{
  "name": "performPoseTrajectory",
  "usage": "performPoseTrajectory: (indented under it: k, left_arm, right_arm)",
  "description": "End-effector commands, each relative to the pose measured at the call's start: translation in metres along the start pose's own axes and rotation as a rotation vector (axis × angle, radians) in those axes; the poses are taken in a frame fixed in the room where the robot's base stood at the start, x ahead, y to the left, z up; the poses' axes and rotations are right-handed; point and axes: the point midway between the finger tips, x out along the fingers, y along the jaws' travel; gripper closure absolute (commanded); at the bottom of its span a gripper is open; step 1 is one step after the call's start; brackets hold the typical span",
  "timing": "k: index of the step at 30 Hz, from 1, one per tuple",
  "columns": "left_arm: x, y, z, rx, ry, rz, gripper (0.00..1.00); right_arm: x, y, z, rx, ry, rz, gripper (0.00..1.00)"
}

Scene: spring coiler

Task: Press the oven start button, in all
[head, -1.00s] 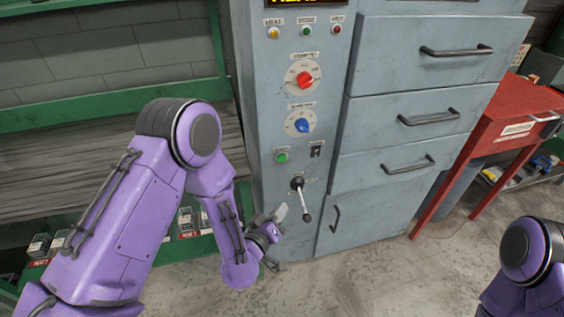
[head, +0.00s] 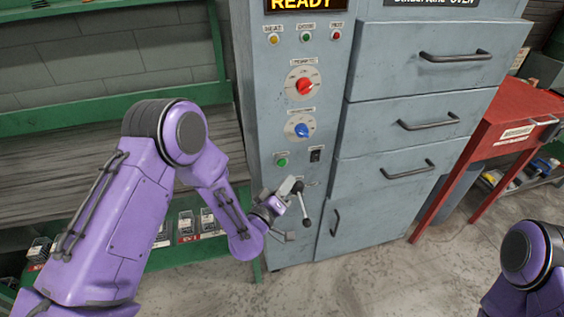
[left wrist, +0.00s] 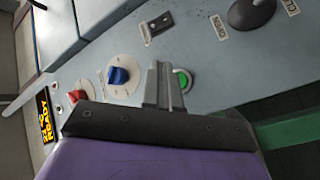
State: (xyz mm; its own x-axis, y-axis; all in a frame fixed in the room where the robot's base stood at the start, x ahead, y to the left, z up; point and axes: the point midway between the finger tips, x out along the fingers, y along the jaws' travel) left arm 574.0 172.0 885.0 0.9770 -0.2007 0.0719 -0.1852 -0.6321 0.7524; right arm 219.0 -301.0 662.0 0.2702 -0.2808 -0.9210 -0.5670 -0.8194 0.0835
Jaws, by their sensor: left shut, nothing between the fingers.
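The green button (head: 282,161) is on the oven's grey control panel (head: 265,100), below the blue knob (head: 302,128) and left of a black switch (head: 316,155). My left gripper (head: 288,187) is shut and empty, just below the green button in the head view and in front of the panel. In the left wrist view the shut fingers (left wrist: 163,84) stand beside the green button (left wrist: 184,81) and partly cover its edge. I cannot tell whether they touch it. The display (head: 303,4) reads READY. My right gripper is out of view.
A black lever (head: 305,213) hangs close beside the left gripper. A red knob (head: 304,86) sits above the blue one. Oven drawers (head: 400,90) with handles are to the right, beside a red table (head: 515,110). A green-edged shelf (head: 110,110) is on the left.

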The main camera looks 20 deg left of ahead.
Motion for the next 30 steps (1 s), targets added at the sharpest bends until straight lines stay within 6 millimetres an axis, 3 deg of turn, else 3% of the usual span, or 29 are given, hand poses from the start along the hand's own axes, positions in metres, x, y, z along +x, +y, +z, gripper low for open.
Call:
performPoseTrajectory:
  k: [9,30]
  left_arm:
    - [0.024,-0.018,-0.017,0.000,0.000,0.001,1.00]
    - [0.027,-0.020,-0.019,0.000,-0.001,0.000,1.00]
  right_arm:
    - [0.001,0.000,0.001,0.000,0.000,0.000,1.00]
    - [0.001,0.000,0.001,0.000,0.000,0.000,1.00]
